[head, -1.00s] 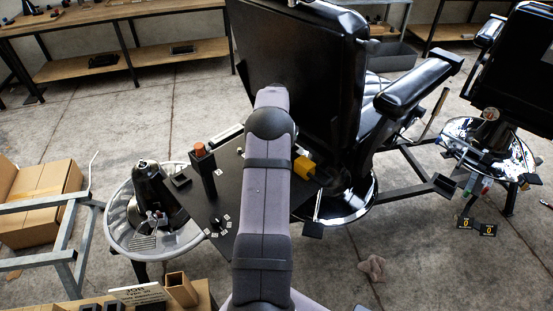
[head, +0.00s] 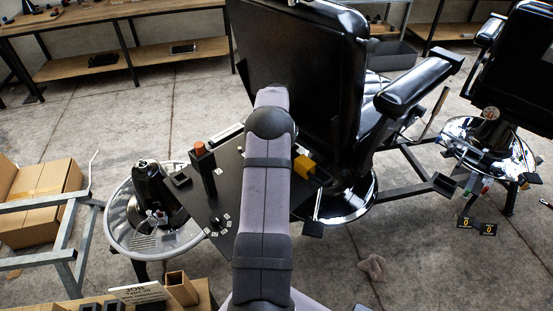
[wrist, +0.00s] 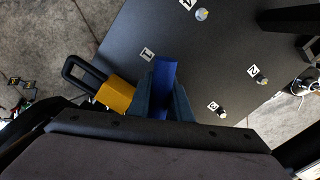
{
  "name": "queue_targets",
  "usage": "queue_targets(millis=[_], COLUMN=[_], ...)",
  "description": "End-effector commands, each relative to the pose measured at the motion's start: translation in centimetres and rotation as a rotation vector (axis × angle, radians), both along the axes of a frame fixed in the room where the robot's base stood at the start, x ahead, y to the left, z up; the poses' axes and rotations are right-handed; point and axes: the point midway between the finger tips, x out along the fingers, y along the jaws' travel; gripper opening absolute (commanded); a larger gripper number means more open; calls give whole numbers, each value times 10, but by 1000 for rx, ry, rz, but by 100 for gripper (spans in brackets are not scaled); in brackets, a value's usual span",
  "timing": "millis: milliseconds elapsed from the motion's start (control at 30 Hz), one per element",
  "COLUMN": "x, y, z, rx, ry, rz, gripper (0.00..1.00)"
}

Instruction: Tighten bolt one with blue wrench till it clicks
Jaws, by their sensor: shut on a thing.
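A blue wrench (wrist: 164,76) shows as a short blue bar in the wrist view. My gripper (wrist: 164,98) is shut on it, with a finger on each side. Other bolts (wrist: 202,14) with number labels show to the right. In the head view my arm hides the gripper and wrench; part of the plate (head: 228,178) shows.
A yellow block with a black loop (wrist: 117,95) is close left of my gripper. A black post with an orange top (head: 202,165) stands on the plate. The black barber chair (head: 300,60) rises behind. A round metal-rimmed base (head: 120,225) stands at left.

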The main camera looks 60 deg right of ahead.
Motion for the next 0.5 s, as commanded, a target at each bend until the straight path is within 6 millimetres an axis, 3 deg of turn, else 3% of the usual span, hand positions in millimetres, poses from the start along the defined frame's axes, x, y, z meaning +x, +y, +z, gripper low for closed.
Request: queue_targets(millis=[500], x=[0], y=[-1], z=[-9], rx=[-2], ry=[-1], rz=[0], gripper=[0])
